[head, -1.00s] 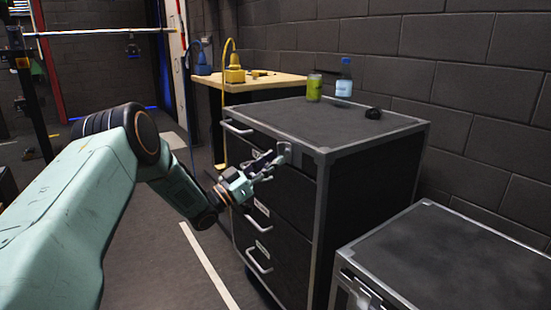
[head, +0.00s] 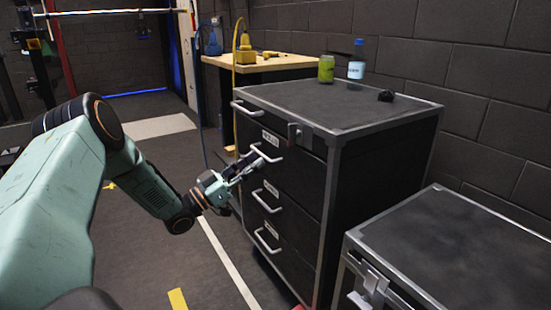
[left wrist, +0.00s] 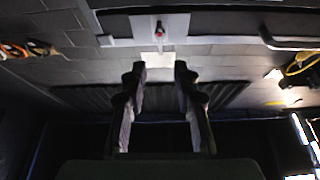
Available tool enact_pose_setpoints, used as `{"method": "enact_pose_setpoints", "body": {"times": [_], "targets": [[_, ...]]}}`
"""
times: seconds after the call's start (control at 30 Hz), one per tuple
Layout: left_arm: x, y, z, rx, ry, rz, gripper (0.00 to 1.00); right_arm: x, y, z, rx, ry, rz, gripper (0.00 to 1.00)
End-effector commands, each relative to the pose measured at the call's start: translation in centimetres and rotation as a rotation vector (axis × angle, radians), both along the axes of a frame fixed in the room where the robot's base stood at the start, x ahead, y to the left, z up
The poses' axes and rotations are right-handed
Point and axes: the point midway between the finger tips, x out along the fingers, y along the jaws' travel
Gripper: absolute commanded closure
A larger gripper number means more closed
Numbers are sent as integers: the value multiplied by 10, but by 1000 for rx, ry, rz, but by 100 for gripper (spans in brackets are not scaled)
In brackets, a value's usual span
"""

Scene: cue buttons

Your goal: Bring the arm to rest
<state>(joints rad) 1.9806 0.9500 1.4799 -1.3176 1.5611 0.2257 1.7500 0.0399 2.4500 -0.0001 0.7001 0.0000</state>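My left arm comes in from the left of the head view. Its gripper (head: 262,160) is in front of the black drawer cabinet (head: 385,180), by the upper drawers and below a grey latch (head: 295,133). In the left wrist view the two dark fingers of the left gripper (left wrist: 160,72) stand apart with nothing between them. The cabinet's front and a small red-marked fitting (left wrist: 159,29) lie beyond the fingertips. I cannot tell from the head view whether a finger touches a drawer handle (head: 266,153). My right gripper is not in view.
A green can (head: 326,69), a blue-labelled bottle (head: 356,62) and a small black object (head: 386,96) stand on the cabinet. A lower dark case (head: 450,240) is at the right. A wooden-topped bench (head: 285,65) stands behind. Floor at the left is open.

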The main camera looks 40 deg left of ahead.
Motion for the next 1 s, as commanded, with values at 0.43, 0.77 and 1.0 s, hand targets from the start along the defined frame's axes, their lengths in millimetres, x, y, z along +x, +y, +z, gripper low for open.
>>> {"method": "enact_pose_setpoints", "body": {"times": [0.43, 0.77, 1.0], "targets": [[13, 13, -44, -34, 192, 171, 70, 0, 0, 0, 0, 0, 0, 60], [-33, -94, -184, -131, 890, 300, 70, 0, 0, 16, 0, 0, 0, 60], [-150, -173, -248, -60, 1379, 314, 70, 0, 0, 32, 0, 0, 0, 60]]}}
